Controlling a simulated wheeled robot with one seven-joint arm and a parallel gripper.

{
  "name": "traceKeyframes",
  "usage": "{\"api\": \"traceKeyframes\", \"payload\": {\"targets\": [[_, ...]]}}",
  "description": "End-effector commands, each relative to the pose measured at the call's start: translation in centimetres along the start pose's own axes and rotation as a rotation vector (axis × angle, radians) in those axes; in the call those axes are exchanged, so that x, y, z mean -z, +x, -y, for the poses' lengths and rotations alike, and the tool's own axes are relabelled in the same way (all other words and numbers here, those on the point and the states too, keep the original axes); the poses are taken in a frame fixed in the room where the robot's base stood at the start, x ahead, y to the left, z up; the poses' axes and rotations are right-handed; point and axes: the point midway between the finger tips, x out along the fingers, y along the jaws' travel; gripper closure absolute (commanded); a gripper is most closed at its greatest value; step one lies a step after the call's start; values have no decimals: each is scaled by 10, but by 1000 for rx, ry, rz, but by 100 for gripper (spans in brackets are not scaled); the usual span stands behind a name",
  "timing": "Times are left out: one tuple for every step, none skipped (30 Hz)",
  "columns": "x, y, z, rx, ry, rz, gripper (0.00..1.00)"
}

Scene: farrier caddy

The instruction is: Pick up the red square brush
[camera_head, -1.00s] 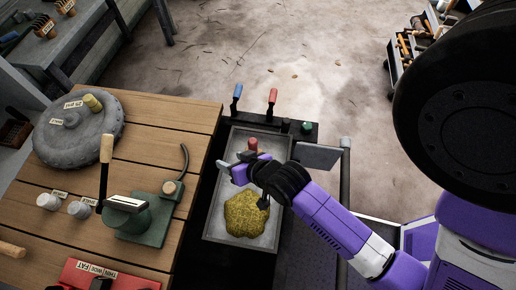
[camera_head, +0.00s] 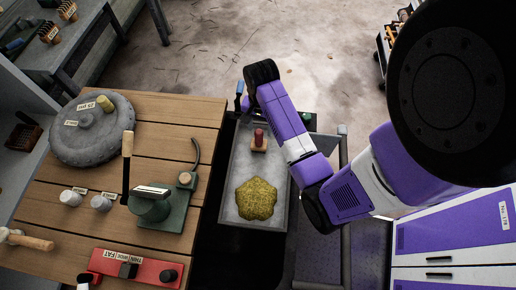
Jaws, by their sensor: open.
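A small brush with a red upright knob and a light wooden block base, likely the red square brush (camera_head: 259,137), stands in the far part of a grey metal tray (camera_head: 234,190). Its bristles are not visible. My purple arm reaches up the picture just right of the brush and ends in a black joint beyond the tray's far end. My gripper's fingers do not show in this view.
A yellow sponge (camera_head: 257,199) lies in the tray's near half. The wooden bench (camera_head: 95,225) at left holds a round grey stone (camera_head: 90,128), a green vise (camera_head: 150,206) and a red block (camera_head: 135,268). Purple-fronted drawers (camera_head: 450,230) stand at right.

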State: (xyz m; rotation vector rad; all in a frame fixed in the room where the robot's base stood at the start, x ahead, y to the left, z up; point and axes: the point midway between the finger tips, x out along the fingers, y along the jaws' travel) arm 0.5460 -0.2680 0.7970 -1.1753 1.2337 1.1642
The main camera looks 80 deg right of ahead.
Motion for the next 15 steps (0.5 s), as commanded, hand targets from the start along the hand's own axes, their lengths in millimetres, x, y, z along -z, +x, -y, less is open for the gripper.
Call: {"api": "traceKeyframes", "payload": {"targets": [[1, 0, -1, -4, 4, 2, 46], [1, 2, -1, -5, 6, 4, 46], [1, 4, -1, -7, 7, 6, 46], [0, 7, -2, -8, 7, 6, 46], [0, 10, -2, -8, 7, 7, 46], [0, 15, -2, -8, 7, 7, 46], [0, 18, -2, -8, 7, 7, 46], [0, 21, -2, -8, 7, 6, 46], [0, 25, -1, -7, 6, 6, 46], [0, 27, -1, -7, 6, 6, 46], [0, 30, -1, -7, 6, 6, 46], [-1, 34, 0, -7, 6, 6, 46], [-1, 37, 0, -8, 6, 7, 46], [-2, 42, 0, -8, 6, 6, 46], [-2, 48, 1, -8, 6, 7, 46]]}}
